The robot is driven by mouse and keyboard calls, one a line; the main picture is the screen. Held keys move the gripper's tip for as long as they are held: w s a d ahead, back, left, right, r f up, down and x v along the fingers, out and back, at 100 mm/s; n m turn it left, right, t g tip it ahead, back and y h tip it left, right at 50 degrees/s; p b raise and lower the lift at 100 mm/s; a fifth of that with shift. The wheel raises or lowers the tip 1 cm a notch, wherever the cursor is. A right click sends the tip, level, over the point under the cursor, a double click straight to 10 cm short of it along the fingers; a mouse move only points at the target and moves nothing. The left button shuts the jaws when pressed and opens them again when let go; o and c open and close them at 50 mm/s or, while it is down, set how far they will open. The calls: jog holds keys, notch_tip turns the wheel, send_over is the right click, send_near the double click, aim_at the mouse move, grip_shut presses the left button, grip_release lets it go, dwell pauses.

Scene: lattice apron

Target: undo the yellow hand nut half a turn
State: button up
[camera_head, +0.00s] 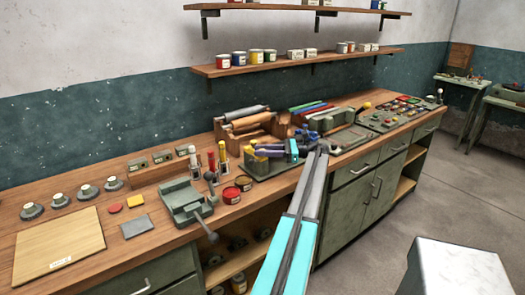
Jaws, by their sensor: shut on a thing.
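My arm reaches in from the bottom of the view and bends left over the bench. My gripper (254,151) is at its far end, small and partly hidden among the parts over a grey-green stand (268,173). Yellow pieces show right at the gripper, and the yellow hand nut (249,150) appears to be among them. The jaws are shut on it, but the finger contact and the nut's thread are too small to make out.
A grey-green vise (186,200) with a handle stands left of the stand. Wooden racks (246,127) are behind. A panel of coloured knobs (402,108) lies far right.

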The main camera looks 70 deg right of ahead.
jog(key=shift+s+f, duration=0.1)
jog(key=shift+s, duration=0.05)
jog(key=o, duration=1.1)
jog(key=shift+c, duration=0.2)
